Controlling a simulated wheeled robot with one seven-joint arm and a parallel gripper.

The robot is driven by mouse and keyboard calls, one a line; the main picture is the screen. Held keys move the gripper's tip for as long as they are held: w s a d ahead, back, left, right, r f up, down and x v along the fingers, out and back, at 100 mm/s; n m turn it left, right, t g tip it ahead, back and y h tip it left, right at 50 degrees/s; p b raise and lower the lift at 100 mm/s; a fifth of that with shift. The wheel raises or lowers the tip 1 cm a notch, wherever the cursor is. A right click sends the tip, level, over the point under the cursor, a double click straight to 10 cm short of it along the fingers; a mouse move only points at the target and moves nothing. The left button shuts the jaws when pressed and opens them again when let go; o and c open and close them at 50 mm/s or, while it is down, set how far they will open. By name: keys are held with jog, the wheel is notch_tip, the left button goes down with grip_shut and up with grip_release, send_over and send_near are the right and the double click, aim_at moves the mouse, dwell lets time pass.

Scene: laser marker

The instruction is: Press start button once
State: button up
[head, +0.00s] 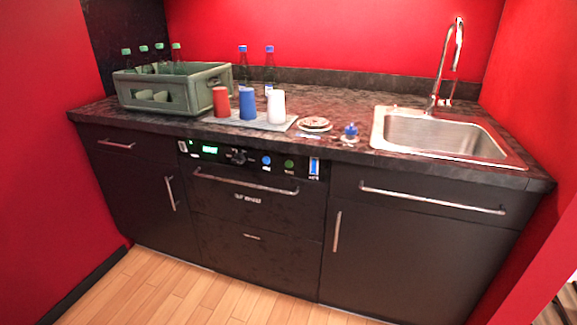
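A black appliance front with a control panel (222,152) sits below the counter's front edge, left of centre. The panel has a lit green display (209,149), a dark knob (239,156), a round blue button (266,160), a round green button (289,164) and a blue-and-white rectangular switch (314,167) at its right end. The labels are too small to read, so I cannot tell which one is the start button. No laser marker shows. My gripper is not in view.
The dark counter (340,110) carries a green-grey crate (196,82) of bottles, red, blue and white cups on a tray (250,122), stacked plates (314,124) and a small blue item (350,131). A steel sink (440,135) is right. Handles (246,183) protrude. The wooden floor (190,290) is clear.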

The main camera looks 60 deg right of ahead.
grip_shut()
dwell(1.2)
